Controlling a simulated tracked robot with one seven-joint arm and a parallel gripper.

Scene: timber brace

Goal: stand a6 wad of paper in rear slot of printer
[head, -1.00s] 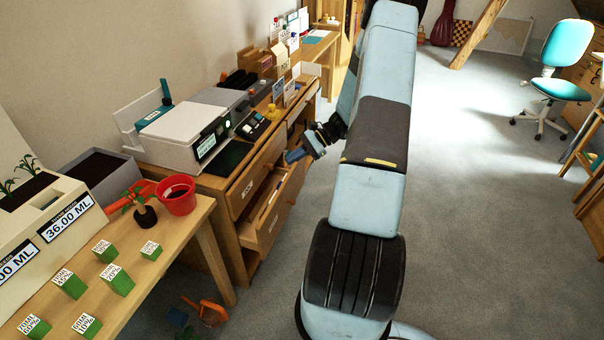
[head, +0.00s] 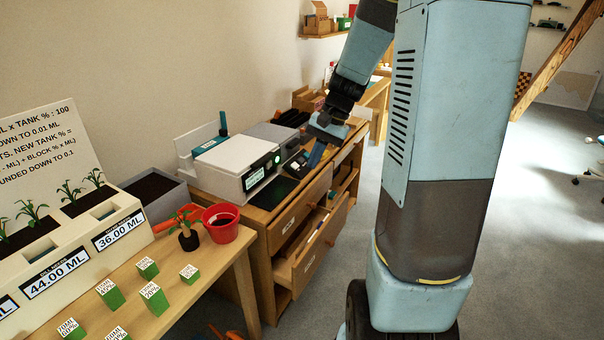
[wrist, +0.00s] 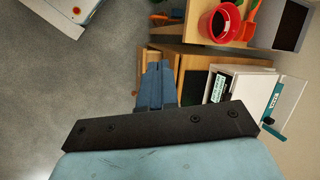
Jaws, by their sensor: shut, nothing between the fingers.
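The printer (head: 240,160) is a white box with a lit green display, on the wooden cabinet; it also shows at the right of the wrist view (wrist: 235,80). A pale upright panel (head: 190,146) stands at its rear, with a teal part (head: 208,146) beside it. I cannot make out an A6 wad of paper for sure in any view. My gripper (head: 313,160) is shut and empty. In the head view it appears above the cabinet top, right of the printer; its blue fingers lie together in the wrist view (wrist: 153,84).
A cabinet drawer (head: 308,248) stands open below the printer, its contents hard to make out. A red pot (head: 221,232), a seedling and several green blocks stand on the nearer table (head: 205,275). A grey bin (head: 150,190) stands left of the printer. Grey floor is open on the right.

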